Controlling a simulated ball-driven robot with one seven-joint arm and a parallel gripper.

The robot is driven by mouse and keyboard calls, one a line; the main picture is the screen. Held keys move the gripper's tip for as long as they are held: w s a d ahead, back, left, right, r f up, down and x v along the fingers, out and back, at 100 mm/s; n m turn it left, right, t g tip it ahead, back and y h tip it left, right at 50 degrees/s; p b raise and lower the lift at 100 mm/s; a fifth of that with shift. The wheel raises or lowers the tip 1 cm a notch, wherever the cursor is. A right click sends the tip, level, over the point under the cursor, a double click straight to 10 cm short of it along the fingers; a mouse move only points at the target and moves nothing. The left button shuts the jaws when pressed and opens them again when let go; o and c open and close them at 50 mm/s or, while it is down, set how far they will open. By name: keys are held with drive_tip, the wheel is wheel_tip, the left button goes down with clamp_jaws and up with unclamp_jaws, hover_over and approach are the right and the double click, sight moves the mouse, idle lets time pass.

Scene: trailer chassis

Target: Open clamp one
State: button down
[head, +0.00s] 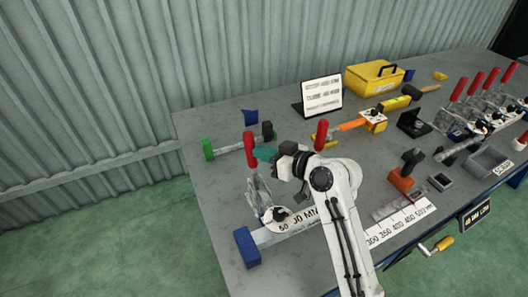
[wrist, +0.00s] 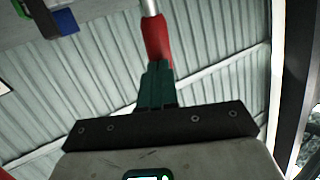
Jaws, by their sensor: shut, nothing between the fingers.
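A toggle clamp (head: 257,190) with a red handle (head: 249,150) stands at the near left of the bench, its handle upright. A second red handle (head: 321,135) stands upright behind my arm; its base is hidden by the arm. I cannot read which clamp is numbered one. My gripper (head: 264,154) is just right of the left handle, its teal fingers pointing toward it. In the wrist view my shut, empty fingers (wrist: 157,72) line up with the red handle (wrist: 158,40) on its metal lever. I cannot tell whether they touch it.
A long scale strip (head: 400,222) runs along the bench front. A green-ended bar (head: 208,148) lies behind the left clamp. A sign (head: 322,96), a yellow toolbox (head: 374,78) and more red-handled clamps (head: 475,84) stand farther back. The bench's left corner (head: 195,125) is clear.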

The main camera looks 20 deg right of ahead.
drive_tip(key=shift+w+r, duration=0.1)
drive_tip(key=shift+w+f+m+g+h+p, duration=0.2)
drive_tip(key=shift+w+f+g, duration=0.35)
drive_tip(key=shift+w, duration=0.85)
drive_tip(key=shift+w+f+m+g+h+p, duration=0.15)
drive_tip(key=shift+w+f+g, duration=0.4)
drive_tip(key=shift+w, duration=0.85)
drive_tip(key=shift+w+f+m+g+h+p, duration=0.1)
drive_tip(key=shift+w+f+m+g, duration=0.3)
drive_tip(key=shift+w, duration=1)
drive_tip(key=shift+f, duration=0.15)
drive_tip(key=shift+a, duration=0.1)
